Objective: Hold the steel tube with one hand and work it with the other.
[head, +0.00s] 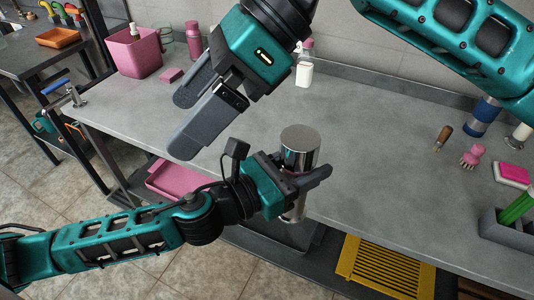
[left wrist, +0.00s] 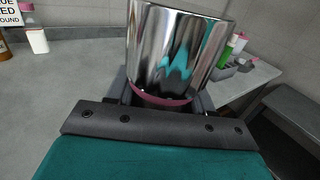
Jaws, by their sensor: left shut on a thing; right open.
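The steel tube (head: 300,142) is a shiny, upright cylinder held near the bench's front edge. My left gripper (head: 312,176) is shut around its middle, with tube showing above and below the fingers. In the left wrist view the mirror-like tube (left wrist: 176,50) stands in front of the gripper, with a dark pink band low on it. My right gripper (head: 181,124) is open and empty, above the bench to the upper left of the tube, apart from it.
On the grey bench (head: 375,150) stand a pink bin (head: 134,52), a white bottle (head: 304,72), a blue-and-steel cylinder (head: 483,116), brushes (head: 471,157) and a grey caddy (head: 508,232). A yellow grate (head: 385,268) lies below the front edge. The bench middle is clear.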

